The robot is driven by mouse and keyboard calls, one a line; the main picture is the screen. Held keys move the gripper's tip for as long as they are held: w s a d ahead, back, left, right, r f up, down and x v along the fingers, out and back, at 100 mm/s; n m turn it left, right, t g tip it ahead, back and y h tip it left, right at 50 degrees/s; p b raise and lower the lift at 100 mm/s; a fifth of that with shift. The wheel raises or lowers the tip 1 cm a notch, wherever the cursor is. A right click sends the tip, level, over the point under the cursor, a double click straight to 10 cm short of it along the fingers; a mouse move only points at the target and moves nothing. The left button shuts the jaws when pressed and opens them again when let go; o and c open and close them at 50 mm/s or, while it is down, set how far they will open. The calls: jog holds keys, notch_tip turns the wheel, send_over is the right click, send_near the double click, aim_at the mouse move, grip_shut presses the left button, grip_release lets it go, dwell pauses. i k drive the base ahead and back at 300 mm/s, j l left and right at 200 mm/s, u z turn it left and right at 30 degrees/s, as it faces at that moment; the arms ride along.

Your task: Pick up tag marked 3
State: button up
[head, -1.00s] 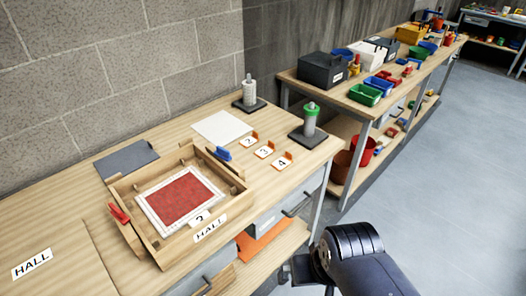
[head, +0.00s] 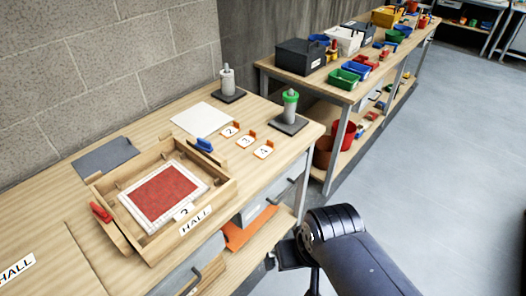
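Tag 3 (head: 245,141) is a small white plate with a black 3 and an orange tab, lying on the workbench. Tag 2 (head: 229,131) lies to its left and tag 4 (head: 264,151) to its right, in a diagonal row. My arm shows at the bottom right. My gripper (head: 281,262) is at its end, in front of the bench and well apart from the tags. The fingers are dark and partly hidden, so their opening is unclear.
A wooden tray (head: 130,252) marked HALL holds a red mosaic panel (head: 162,196) left of the tags. A green-topped post (head: 290,104) stands just behind tag 4, and a grey-white post (head: 228,82) stands further back. A white sheet (head: 203,119) lies behind tag 2.

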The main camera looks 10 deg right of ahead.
aim_at(243, 142)
jog(key=i+z, duration=0.4)
jog(key=i+j+z, duration=0.1)
jog(key=i+z, duration=0.3)
jog(key=i, duration=0.2)
